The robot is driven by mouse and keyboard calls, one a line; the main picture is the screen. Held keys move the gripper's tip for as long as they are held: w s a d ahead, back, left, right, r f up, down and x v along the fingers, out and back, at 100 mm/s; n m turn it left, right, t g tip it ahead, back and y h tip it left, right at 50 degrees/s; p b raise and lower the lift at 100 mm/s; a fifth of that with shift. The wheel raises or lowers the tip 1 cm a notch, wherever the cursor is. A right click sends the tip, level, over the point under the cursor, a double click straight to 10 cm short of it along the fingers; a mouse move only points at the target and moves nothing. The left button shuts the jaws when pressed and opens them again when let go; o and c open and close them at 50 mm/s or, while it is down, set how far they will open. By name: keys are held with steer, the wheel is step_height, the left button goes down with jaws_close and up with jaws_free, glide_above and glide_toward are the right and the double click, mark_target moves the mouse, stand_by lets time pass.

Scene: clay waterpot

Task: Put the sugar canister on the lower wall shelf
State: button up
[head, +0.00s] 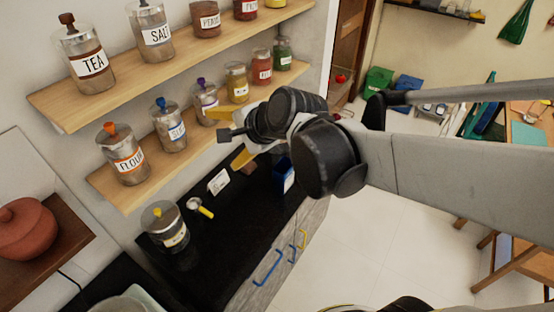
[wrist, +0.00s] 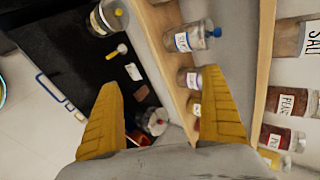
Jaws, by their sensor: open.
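I cannot read "sugar" for certain on any canister. A metal-and-glass canister with a yellow knob (head: 168,228) stands upright on the dark counter; its label is too small to read. The lower wall shelf (head: 125,194) holds a flour canister (head: 128,160) and a blue-knobbed canister (head: 171,135), whose label seems to start with S. The blue-knobbed one also shows in the wrist view (wrist: 188,38). My gripper (head: 229,136) is open and empty, out by the lower shelf's far part and apart from the counter canister. Its yellow fingers spread in the wrist view (wrist: 161,82).
The upper shelf (head: 60,113) holds tea and salt canisters above. A scoop (head: 203,210) and a white card (head: 219,181) lie on the counter (head: 235,235). A blue container (head: 284,175) stands farther along.

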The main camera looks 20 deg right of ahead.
steer(key=s+d+f+n+g+h, duration=0.1)
steer(key=s+d+n+h, duration=0.1)
steer(key=s+d+n, duration=0.3)
steer(key=s+d+f+n+g+h, duration=0.1)
steer(key=s+d+n, duration=0.3)
steer(key=s+n, duration=0.4)
steer(key=shift+s+d+f+n+h, duration=0.4)
steer(key=shift+s+f+h, duration=0.15)
steer(key=shift+s+h, duration=0.4)
steer(key=shift+s+f, duration=0.1)
steer(key=shift+f, duration=0.05)
step_height(320, 180, down, 21)
steer(key=b, duration=2.1)
steer(key=shift+a, duration=0.1)
